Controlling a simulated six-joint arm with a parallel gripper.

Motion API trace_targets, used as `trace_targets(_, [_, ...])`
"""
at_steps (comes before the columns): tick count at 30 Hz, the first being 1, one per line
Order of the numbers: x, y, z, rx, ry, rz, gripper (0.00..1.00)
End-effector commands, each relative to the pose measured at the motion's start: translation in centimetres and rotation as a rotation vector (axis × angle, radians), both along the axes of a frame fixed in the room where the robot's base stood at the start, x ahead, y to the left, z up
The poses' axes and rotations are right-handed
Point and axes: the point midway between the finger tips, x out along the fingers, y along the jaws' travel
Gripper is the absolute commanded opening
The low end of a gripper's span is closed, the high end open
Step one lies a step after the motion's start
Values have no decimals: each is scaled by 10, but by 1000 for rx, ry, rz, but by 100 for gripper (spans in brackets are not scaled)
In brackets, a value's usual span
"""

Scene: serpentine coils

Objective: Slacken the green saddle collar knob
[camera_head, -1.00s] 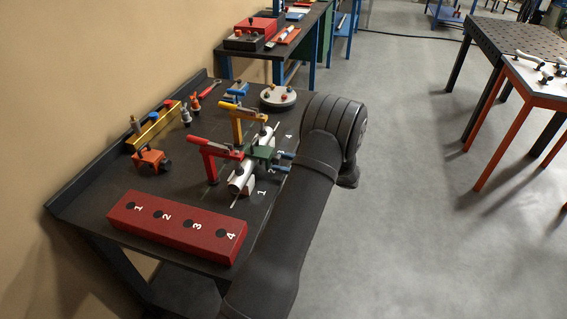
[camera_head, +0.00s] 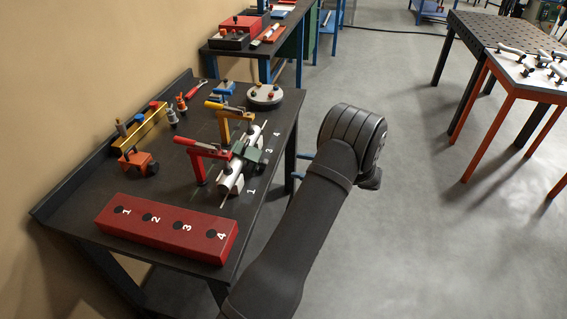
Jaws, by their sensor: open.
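The green saddle collar (camera_head: 246,156) sits over a silver tube (camera_head: 231,181) on the dark workbench, between a red-handled clamp (camera_head: 198,152) and a yellow-handled clamp (camera_head: 232,113). Small dark parts show at the collar's right side; I cannot tell clearly which is its knob or how it is turned. My gripper (camera_head: 298,176) is mostly hidden behind my dark arm. A blue finger shows just off the bench's right edge, apart from the collar. It is open, and I see nothing held in it.
A red block numbered 1 to 4 (camera_head: 165,228) lies along the bench's front. An orange clamp (camera_head: 136,161), a yellow rack (camera_head: 140,128) and a round grey plate (camera_head: 264,96) stand farther back. Open floor lies to the right, before an orange-legged table (camera_head: 510,105).

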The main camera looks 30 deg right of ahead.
Motion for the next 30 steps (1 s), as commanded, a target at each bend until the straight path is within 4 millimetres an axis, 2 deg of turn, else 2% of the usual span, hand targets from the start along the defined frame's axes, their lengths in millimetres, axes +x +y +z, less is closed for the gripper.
trace_targets(1, [-9,-10,-1,-1,-1,-5,59])
trace_targets(6, [-34,-34,0,-1,0,-3,59])
trace_targets(12, [-49,-49,-1,0,0,-1,59])
trace_targets(24, [-52,-52,0,0,0,0,59])
trace_targets(30, [-43,-44,0,1,-1,1,59])
